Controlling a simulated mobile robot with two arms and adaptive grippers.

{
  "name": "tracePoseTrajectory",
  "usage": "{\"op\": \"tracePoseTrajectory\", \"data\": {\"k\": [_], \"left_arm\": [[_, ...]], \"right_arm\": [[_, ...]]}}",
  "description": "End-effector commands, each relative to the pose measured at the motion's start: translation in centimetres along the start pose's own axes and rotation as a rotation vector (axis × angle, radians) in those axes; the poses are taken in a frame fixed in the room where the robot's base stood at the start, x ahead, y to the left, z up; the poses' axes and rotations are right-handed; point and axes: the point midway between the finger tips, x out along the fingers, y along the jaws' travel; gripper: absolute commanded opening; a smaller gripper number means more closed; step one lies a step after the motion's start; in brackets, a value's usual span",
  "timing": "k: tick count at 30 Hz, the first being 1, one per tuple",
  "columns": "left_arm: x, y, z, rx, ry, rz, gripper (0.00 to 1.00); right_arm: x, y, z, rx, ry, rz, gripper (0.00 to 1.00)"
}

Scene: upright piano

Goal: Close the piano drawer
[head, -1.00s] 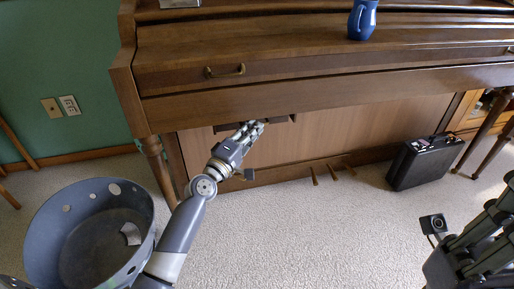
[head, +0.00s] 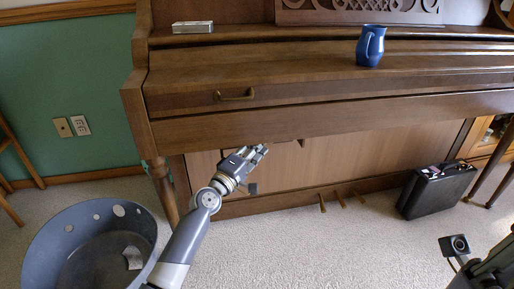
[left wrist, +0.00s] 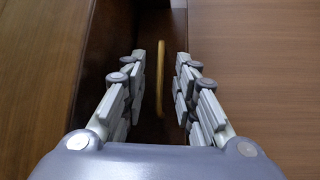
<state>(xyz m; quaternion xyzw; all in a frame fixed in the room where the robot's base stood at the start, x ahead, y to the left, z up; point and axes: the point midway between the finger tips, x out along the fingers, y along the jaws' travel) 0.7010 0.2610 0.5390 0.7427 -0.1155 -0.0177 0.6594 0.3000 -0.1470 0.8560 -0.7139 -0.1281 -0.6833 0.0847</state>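The wooden piano (head: 330,119) fills the middle of the head view, with a brass handle (head: 236,95) on its front. A dark strip, perhaps the drawer, shows under the front ledge; my left gripper (head: 262,152) covers most of it. In the left wrist view the left gripper (left wrist: 160,75) is open, its fingers spread. A thin brass handle (left wrist: 160,65) shows between them, against a dark brown face (left wrist: 125,30). I cannot tell if the fingers touch it or how far the drawer is out. My right gripper is at the lower right edge of the head view, mostly cut off.
A blue mug (head: 370,47) and a small silvery object (head: 192,27) stand on the piano. A black case (head: 437,188) stands on the carpet at right. A grey bin (head: 45,245) is at lower left. Pedals (head: 341,200) stick out below.

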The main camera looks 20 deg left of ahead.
Motion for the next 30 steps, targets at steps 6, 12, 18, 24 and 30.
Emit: {"op": "tracePoseTrajectory", "data": {"k": [6, 12, 18, 24, 30], "left_arm": [[-1.0, -0.2, 0.0, -0.001, 0.000, -0.002, 0.27], [-4.1, -0.2, 0.1, 0.001, -0.001, -0.004, 0.27], [-7.8, -0.2, 0.1, 0.001, -0.002, -0.003, 0.27], [-10.5, -0.1, 0.0, 0.002, -0.002, -0.003, 0.27], [-11.8, -0.1, 0.0, 0.001, -0.001, -0.001, 0.27]], "right_arm": [[0.0, 0.0, -0.1, -0.001, 0.002, 0.000, 0.00], [0.0, 0.0, -0.1, 0.000, 0.001, 0.000, 0.00], [0.0, 0.0, -0.1, 0.000, 0.001, 0.000, 0.00], [0.0, 0.0, -0.1, 0.000, 0.001, 0.000, 0.00], [0.0, 0.0, -0.1, 0.000, 0.001, 0.000, 0.00]]}}
